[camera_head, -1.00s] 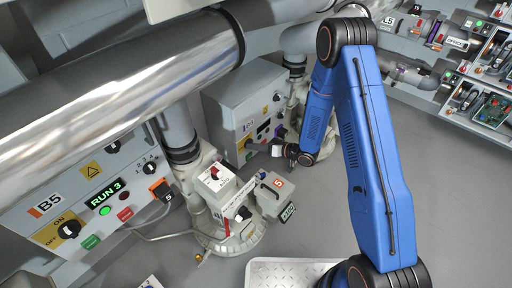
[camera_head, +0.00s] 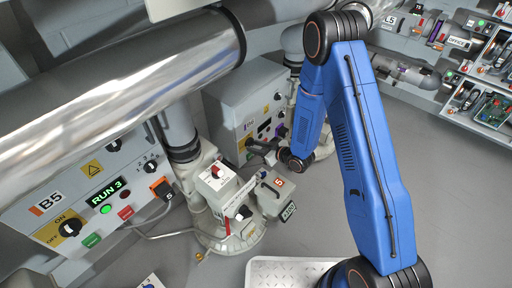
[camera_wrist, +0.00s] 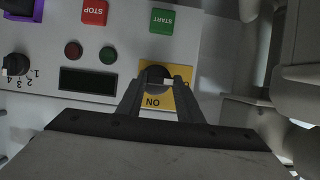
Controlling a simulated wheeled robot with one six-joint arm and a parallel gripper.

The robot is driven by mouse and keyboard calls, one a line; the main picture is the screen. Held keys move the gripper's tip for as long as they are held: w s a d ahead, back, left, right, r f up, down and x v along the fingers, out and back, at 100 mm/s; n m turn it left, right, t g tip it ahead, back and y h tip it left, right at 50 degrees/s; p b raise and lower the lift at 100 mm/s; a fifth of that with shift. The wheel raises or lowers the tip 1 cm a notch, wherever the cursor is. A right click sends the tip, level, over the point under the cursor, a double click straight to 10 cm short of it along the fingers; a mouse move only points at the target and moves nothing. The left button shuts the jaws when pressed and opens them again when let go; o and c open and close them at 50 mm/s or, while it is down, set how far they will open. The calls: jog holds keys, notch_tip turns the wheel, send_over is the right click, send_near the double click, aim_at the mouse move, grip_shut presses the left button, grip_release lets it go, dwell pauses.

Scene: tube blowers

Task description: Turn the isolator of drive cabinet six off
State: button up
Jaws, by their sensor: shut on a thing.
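The far grey drive cabinet (camera_head: 232,106) stands behind the pipe in the head view; its label is too small to read surely. The isolator is a dark round knob (camera_wrist: 157,75) on a yellow plate (camera_wrist: 152,99) marked ON, seen upside down in the wrist view. A white mark on the knob points right in that view. My gripper (camera_wrist: 157,82) is shut on the knob, one finger on each side. The fingers hide part of the plate. In the head view my gripper (camera_head: 262,148) is at the cabinet's front, by the yellow plate.
The cabinet's display (camera_wrist: 88,81) is dark, beside STOP (camera_wrist: 94,12) and START (camera_wrist: 163,20) buttons. Cabinet B5 (camera_head: 48,203) at left shows RUN 3. A pale pump body (camera_head: 229,200) and grey box (camera_head: 275,192) stand near. Open floor lies right.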

dwell(0.4)
jog(key=o, duration=1)
jog(key=shift+o, duration=0.2)
